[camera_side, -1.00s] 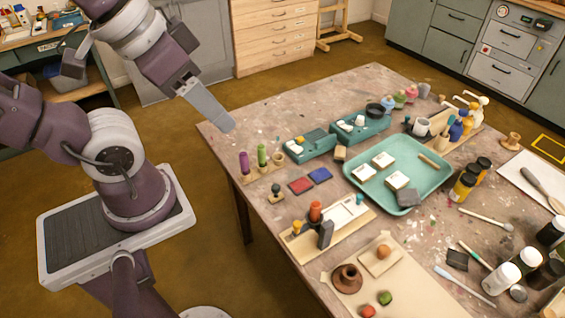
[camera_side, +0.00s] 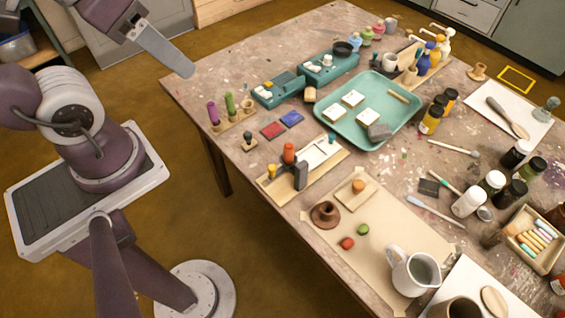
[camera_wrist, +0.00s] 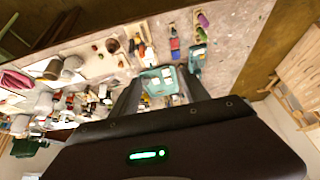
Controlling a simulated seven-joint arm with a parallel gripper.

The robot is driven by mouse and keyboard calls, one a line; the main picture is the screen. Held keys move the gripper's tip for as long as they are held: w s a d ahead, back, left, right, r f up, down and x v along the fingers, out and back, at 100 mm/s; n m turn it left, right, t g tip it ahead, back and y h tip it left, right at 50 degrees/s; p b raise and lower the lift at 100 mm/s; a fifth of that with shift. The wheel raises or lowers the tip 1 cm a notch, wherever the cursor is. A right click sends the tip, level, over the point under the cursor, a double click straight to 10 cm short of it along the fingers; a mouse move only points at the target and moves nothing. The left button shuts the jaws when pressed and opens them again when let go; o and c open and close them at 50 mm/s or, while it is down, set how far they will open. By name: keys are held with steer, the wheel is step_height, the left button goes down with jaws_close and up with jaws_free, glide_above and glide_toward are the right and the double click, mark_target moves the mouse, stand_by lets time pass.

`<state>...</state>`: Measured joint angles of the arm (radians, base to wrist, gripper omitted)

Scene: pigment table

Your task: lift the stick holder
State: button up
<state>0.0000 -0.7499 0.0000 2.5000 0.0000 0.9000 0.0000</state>
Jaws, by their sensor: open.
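What I take for the stick holder is a narrow wooden rack (camera_side: 235,119) near the table's left edge in the side view. It holds an upright purple stick (camera_side: 213,113), a green stick (camera_side: 230,103) and a short wooden piece (camera_side: 247,104). My gripper (camera_side: 188,71) hangs above the table's left corner, apart from the rack and up to its left. In the wrist view my gripper (camera_wrist: 160,76) shows two spread fingers with nothing held between them. The rack is small near the top of that view.
Teal boxes (camera_side: 277,91) stand just behind the rack. Red and blue blocks (camera_side: 273,130) and a small stamp (camera_side: 249,143) lie in front. A teal tray (camera_side: 352,133) is to the right. Bare tabletop (camera_side: 205,85) lies to the rack's left and behind.

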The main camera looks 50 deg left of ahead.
stand_by(0.3)
steer(key=shift+c, duration=0.8)
steer(key=w+f+m, duration=0.1)
steer(key=m, duration=0.1)
steer(key=w+f+m+g+y, duration=0.1)
steer(key=w+m, duration=0.1)
steer(key=w+f+m+g, duration=0.1)
steer(key=w+m, duration=0.1)
steer(key=m, duration=0.1)
steer(key=shift+w+a+f+y, duration=0.1)
steer(key=shift+a+f+y, duration=0.2)
steer(key=shift+a+f, duration=0.1)
steer(key=shift+c, duration=0.8)
steer(key=m+g+h, duration=0.2)
steer(key=m+g, duration=0.2)
steer(key=m, duration=1.6)
glide_above(272, 167)
step_height(272, 167, down, 18)
steer(key=shift+a, duration=0.1)
step_height(272, 167, down, 7)
steer(key=shift+f, duration=0.15)
jaws_close()
